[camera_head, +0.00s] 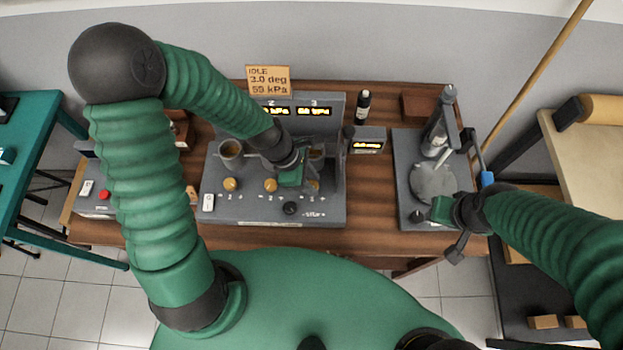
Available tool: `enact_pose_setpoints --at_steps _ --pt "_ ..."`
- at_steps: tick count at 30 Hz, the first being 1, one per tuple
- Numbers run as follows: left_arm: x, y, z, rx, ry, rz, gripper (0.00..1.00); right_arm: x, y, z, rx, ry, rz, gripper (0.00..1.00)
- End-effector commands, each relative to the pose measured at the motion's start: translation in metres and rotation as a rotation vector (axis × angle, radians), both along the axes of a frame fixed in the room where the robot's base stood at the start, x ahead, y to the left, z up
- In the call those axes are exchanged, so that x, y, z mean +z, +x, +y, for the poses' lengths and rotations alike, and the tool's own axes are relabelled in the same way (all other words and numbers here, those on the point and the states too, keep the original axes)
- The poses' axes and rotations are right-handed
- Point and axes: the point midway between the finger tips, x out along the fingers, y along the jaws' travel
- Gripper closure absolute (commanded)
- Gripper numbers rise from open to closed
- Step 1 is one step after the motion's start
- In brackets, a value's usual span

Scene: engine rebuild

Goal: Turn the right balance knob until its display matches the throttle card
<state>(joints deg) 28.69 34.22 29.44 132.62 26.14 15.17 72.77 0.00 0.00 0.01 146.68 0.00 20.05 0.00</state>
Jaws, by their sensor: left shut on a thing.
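The throttle card (268,80) stands behind the grey console (222,212) and reads IDLE, 3.0 deg, 59 kPa. The console's right display (313,111), under the number 3, is lit yellow, but its digits are too small to read surely. My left gripper (308,183) reaches down over the right part of the console. It is shut on the right balance knob, which it mostly hides. My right gripper (430,212) is over the front of the grey plate at right, away from the knob. Its jaw opening is unclear.
The middle display (276,111) is partly hidden by my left arm. Two more yellow knobs (231,184) (270,185), a black knob (290,208) and a white switch (208,202) are on the console. A small bottle (363,106) and a lit box (368,141) stand right of it.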

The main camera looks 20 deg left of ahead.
Motion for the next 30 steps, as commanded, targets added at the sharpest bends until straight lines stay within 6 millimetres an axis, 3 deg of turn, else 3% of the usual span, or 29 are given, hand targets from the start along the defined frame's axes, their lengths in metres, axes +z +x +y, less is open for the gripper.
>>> enact_pose_setpoints --at_steps 17,30 --pt "0.001 0.003 0.002 -0.045 0.01 -0.005 1.0 0.006 0.0 0.0 0.0 0.0 0.0 0.64" --pt "0.003 0.006 0.001 -0.365 0.009 -0.005 1.0 0.031 0.0 0.0 0.0 0.0 0.0 0.64"
